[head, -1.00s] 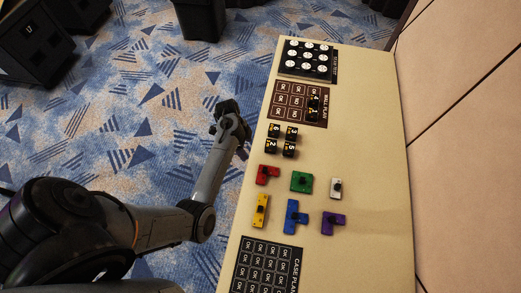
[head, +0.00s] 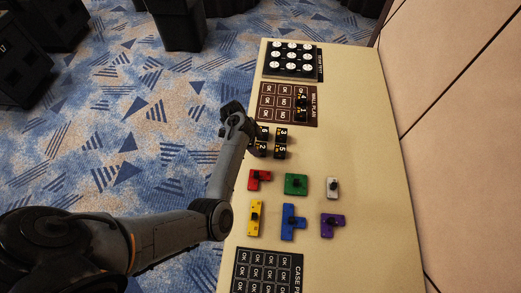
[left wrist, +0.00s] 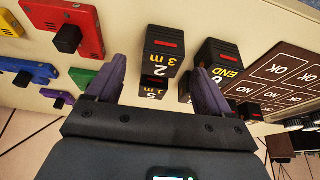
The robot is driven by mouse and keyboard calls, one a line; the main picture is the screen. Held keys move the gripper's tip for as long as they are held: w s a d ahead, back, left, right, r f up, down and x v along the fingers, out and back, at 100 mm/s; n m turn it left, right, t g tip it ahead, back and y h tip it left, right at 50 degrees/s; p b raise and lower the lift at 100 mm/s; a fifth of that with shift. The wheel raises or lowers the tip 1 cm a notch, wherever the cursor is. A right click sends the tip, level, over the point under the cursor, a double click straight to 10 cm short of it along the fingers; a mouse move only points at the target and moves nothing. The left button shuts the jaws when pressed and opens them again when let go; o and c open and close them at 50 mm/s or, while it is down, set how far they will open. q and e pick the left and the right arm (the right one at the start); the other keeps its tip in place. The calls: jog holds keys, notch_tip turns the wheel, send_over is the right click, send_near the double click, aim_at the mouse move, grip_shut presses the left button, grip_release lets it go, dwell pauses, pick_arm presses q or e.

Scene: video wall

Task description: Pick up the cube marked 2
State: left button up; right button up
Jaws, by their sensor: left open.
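The black cube marked 2 (head: 261,149) stands on the long cream table near its left edge. It also shows in the left wrist view (left wrist: 162,47), with "3 m" in yellow and a red bar. My left gripper (head: 246,128) is at the table's left edge beside the cubes, partly covering the cube marked 6 (head: 264,131). Its purple fingers (left wrist: 160,88) are open and empty. In the wrist view the cube marked 2 lies between and beyond the fingertips, apart from both as far as I can tell. The right gripper is not in view.
The cube marked 5 (head: 280,152) and the cube marked 3 (head: 282,134) stand close by on the right. Coloured pieces, such as the red piece (head: 259,180) and green piece (head: 296,184), lie nearer. The brown wall plan (head: 273,115) lies beyond the cubes.

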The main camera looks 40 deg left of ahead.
aim_at(261, 147)
pick_arm(q)
jog(key=b+x, duration=0.1)
jog(key=x, duration=0.3)
jog(key=shift+w+d, duration=0.15)
jog(key=c, duration=1.1)
jog(key=shift+r, duration=0.2)
